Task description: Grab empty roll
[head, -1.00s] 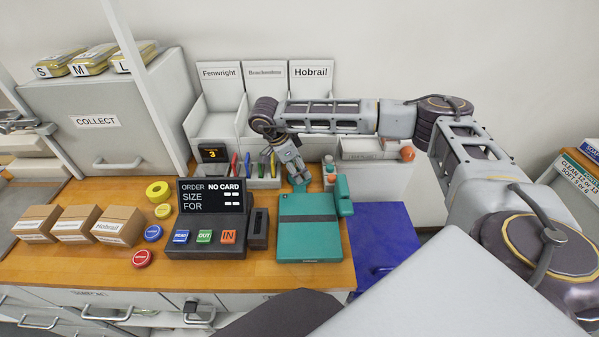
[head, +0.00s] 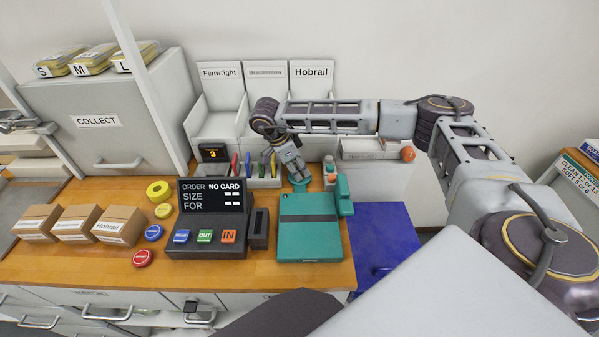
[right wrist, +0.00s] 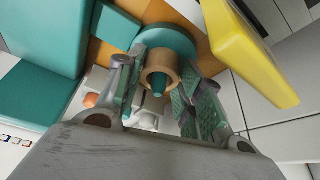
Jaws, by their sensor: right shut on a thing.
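The empty roll (right wrist: 153,78) is a bare brown cardboard ring in the right wrist view. It sits around a teal spindle (right wrist: 158,86) above a round teal base (right wrist: 172,42). My right gripper (right wrist: 162,88) has one finger on each side of the ring and is shut on it. In the head view my right gripper (head: 297,174) points down at the teal base (head: 300,184) behind the teal case; the ring itself is hidden there by the fingers. My left gripper is not in view.
The teal case (head: 309,225) and a small teal block (head: 343,193) lie close by. Left of the gripper stands a rack of coloured tools (head: 250,172). The order console (head: 208,225) stands in front of it. A yellow object (right wrist: 245,50) is near the right finger.

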